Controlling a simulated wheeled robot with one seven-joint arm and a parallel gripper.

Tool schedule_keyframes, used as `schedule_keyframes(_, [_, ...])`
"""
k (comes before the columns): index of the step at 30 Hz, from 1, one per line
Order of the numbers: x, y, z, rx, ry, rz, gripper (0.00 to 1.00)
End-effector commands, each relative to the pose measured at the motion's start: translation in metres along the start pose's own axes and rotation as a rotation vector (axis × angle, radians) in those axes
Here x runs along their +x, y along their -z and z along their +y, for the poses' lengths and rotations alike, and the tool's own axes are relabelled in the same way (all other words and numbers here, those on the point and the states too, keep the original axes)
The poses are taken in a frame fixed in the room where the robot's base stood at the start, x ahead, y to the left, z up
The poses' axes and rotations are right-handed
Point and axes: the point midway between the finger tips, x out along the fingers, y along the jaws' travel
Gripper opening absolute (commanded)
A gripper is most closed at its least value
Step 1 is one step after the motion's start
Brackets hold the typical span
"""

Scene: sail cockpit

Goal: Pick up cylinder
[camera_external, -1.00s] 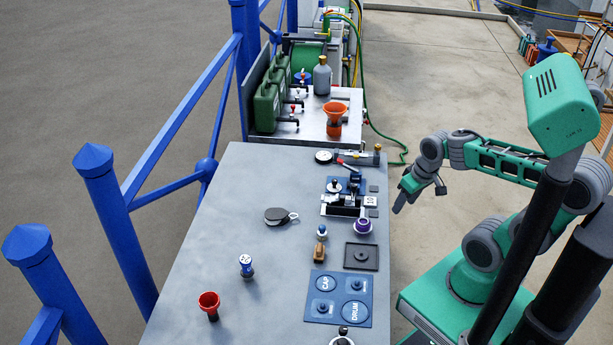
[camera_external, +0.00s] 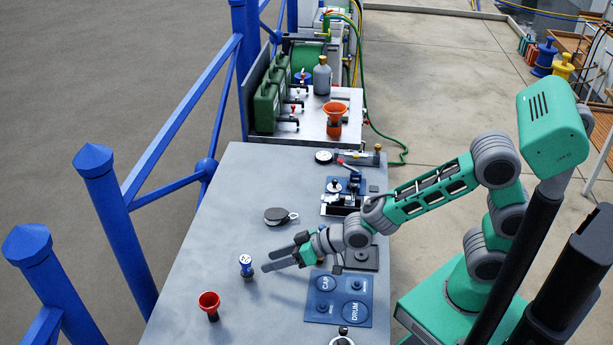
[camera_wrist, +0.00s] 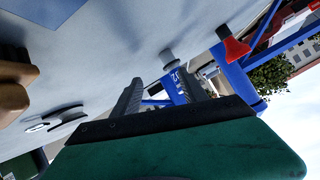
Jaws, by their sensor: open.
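A small blue cylinder (camera_external: 246,266) with a pale top and white marks stands upright on the grey table, left of the middle. My gripper (camera_external: 267,261) is low over the table just right of it, fingers pointing left at it. The jaws are open with nothing visible between them. In the wrist view the cylinder (camera_wrist: 177,78) appears just beyond the fingertips, nearer the right finger, which may hide part of it. I cannot tell whether a finger touches it.
A dark pulley block (camera_external: 277,215) lies behind my gripper. A blue panel (camera_external: 338,310) lies to the right. The grey table (camera_external: 215,240) is bare around the cylinder.

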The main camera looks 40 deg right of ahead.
Motion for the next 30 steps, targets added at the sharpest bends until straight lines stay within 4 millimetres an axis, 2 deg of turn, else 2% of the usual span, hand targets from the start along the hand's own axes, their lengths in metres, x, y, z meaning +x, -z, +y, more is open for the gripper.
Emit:
schedule_keyframes(1, [0.017,-0.003,-0.012,-0.13,0.003,0.04,0.51])
schedule_keyframes(3, [0.025,0.006,-0.023,-0.267,-0.006,0.093,0.51])
schedule_keyframes(6, [0.031,0.014,-0.03,-0.348,-0.015,0.125,0.51])
schedule_keyframes(14, [0.065,0.017,-0.029,-0.35,-0.018,0.123,0.51])
schedule_keyframes(21, [0.101,0.018,-0.028,-0.348,-0.017,0.123,0.51])
schedule_keyframes(29, [0.105,0.019,-0.028,-0.347,-0.017,0.124,0.51])
schedule_keyframes(30, [0.105,0.019,-0.028,-0.347,-0.017,0.124,0.47])
